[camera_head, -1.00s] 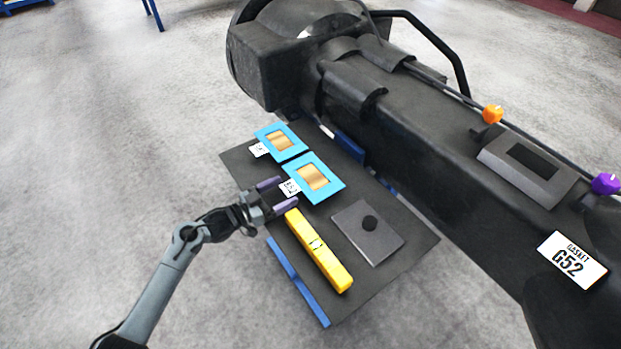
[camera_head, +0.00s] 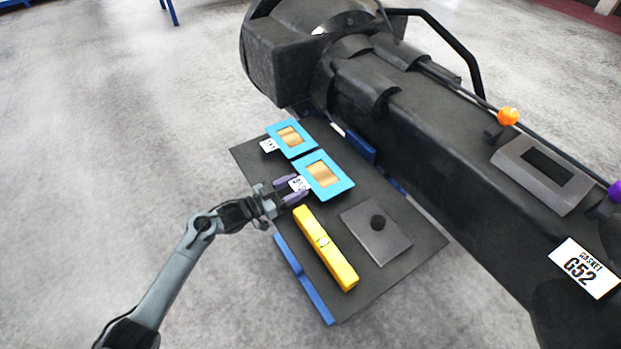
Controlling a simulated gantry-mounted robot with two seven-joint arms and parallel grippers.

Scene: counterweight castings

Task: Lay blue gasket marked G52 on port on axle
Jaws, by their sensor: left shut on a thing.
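Two blue gaskets with tan rectangular centres lie on the dark board. My left gripper (camera_head: 292,193) is shut on the white tag of the nearer gasket (camera_head: 341,186), at its left edge. The tag's print is partly covered by the fingers and too small to read. The farther gasket (camera_head: 303,149) lies just behind it, with its own white tag (camera_head: 269,146). The port (camera_head: 543,174) is a raised grey frame with a dark rectangular opening on top of the black axle (camera_head: 440,150). A white sign reading GASKET G52 (camera_head: 583,268) is on the axle below it. My right gripper is not in view.
A yellow bar (camera_head: 325,248) and a grey plate with a black knob (camera_head: 376,235) lie on the dark board (camera_head: 262,170) near the gaskets. An orange knob (camera_head: 508,116) and a purple knob (camera_head: 616,191) stand beside the port.

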